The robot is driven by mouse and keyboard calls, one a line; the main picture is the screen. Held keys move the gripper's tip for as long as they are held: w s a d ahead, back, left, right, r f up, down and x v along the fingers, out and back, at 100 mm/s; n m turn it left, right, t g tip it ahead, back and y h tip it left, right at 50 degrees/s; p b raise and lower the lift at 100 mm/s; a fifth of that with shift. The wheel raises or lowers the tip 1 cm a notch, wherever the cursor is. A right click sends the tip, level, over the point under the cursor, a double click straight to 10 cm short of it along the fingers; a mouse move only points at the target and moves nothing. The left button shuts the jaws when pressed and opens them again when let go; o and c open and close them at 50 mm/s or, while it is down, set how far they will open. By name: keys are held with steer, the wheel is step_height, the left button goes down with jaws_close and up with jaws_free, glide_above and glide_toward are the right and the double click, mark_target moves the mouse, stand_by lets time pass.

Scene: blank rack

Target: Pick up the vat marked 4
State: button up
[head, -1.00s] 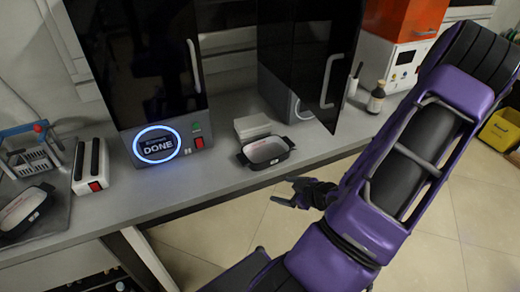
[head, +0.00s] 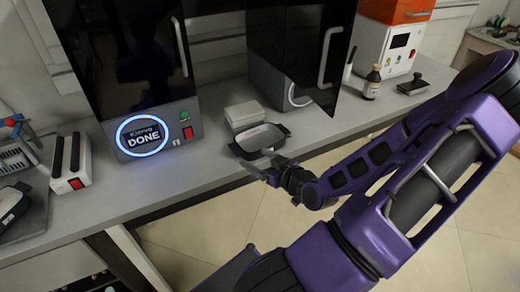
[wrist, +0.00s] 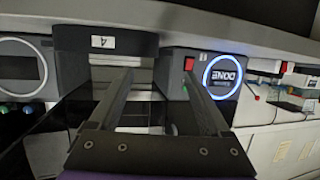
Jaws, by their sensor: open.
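The vat marked 4 (head: 262,136) is a dark, shallow, open tray with a pale inside and small side lugs, upright near the bench's front edge. In the wrist view the vat (wrist: 72,42) shows its dark wall with a white label reading 4, upside down. My gripper (head: 268,174) is just in front of the vat, at the bench edge. In the wrist view my gripper (wrist: 158,75) is open, its two fingers apart and nothing held between them. The vat lies toward the left finger; I cannot tell if they touch.
A printer with a lit DONE ring (head: 143,135) stands left of the vat. White boxes (head: 245,114) sit behind it, and an open dark door (head: 332,60) overhangs to its right. Another vat (head: 10,203) is at far left.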

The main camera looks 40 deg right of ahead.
mark_target(237, 148)
steer(key=b+x, duration=0.1)
steer(key=x, duration=0.9)
steer(key=shift+w, duration=0.15)
jaws_close()
